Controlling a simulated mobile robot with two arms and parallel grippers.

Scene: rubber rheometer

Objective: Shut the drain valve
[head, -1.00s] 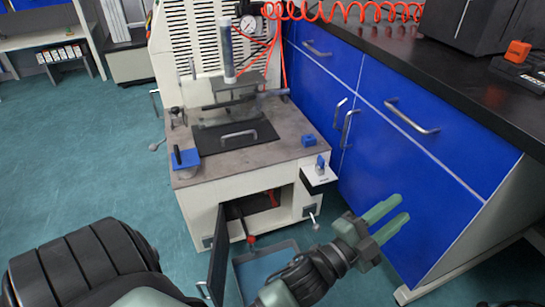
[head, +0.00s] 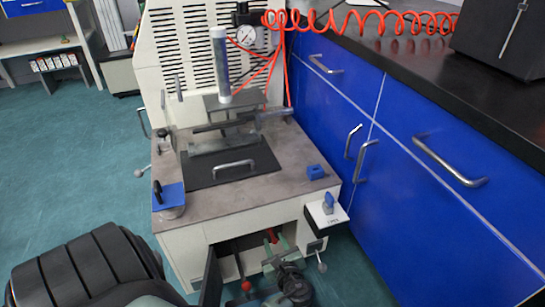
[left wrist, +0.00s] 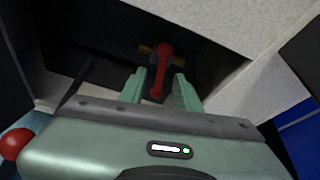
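The drain valve (left wrist: 163,52) is inside the dark lower compartment of the machine. It has a brass body and a red lever handle (left wrist: 163,72), which hangs down toward me in the left wrist view. A bit of its red also shows in the head view (head: 271,236). My left gripper (left wrist: 160,76) is open, with its two green fingers at the compartment mouth. The lever's lower end appears between the fingers; I cannot tell whether they touch it. In the head view my left gripper (head: 276,252) partly covers the opening. My right gripper is not in view.
The compartment door (head: 211,276) stands open at the left of the opening. A red ball knob (head: 246,286) is close to my left gripper. A small shelf with a blue knob (head: 328,202) juts out at the right. Blue cabinets (head: 410,215) bound the right side.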

